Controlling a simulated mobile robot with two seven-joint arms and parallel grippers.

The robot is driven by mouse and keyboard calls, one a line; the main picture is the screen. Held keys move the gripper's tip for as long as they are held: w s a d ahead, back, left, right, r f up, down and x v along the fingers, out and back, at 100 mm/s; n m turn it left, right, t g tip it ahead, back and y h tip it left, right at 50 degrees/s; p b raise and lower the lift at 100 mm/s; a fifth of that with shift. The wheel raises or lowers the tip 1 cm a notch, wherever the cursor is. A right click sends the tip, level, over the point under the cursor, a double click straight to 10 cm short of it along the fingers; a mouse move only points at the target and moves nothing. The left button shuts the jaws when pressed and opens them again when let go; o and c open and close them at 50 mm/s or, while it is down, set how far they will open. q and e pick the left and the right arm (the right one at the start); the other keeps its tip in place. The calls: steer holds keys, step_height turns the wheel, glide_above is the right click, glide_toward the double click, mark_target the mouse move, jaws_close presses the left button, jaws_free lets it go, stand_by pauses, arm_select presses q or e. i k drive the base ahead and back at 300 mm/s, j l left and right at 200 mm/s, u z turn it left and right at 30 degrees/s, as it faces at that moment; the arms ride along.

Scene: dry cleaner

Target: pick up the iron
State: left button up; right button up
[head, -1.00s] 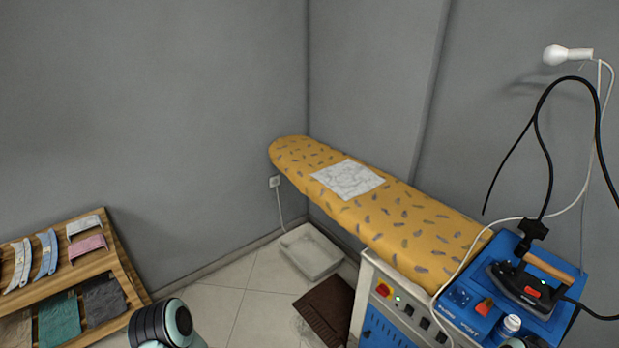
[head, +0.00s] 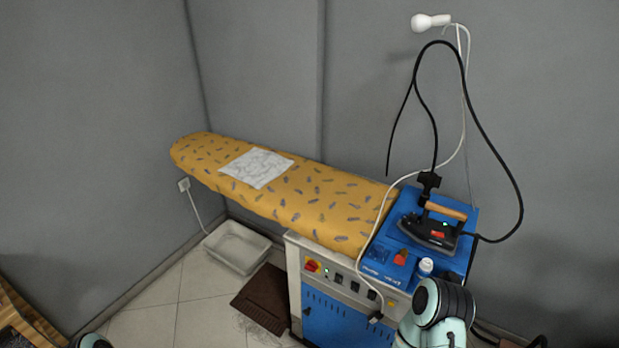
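The iron (head: 430,232) is dark with a light wooden handle (head: 446,210). It rests on the blue top (head: 462,262) of the ironing station, at the right end of the yellow ironing board (head: 320,200). A black cord runs from the iron's right side and loops up above it. Part of my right arm shows at the bottom right, in front of the station and below the iron, apart from it. A small piece of my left arm shows at the bottom left edge. Neither gripper's fingers are in view.
A small white bottle (head: 426,267) and a red object (head: 401,257) stand in front of the iron. A white cloth (head: 257,167) lies on the board. A white tray (head: 237,247) and a brown mat (head: 263,300) are on the floor. A wooden shelf (head: 30,325) is at lower left.

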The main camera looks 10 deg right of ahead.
mark_target(419, 232)
steer(key=z, duration=1.4)
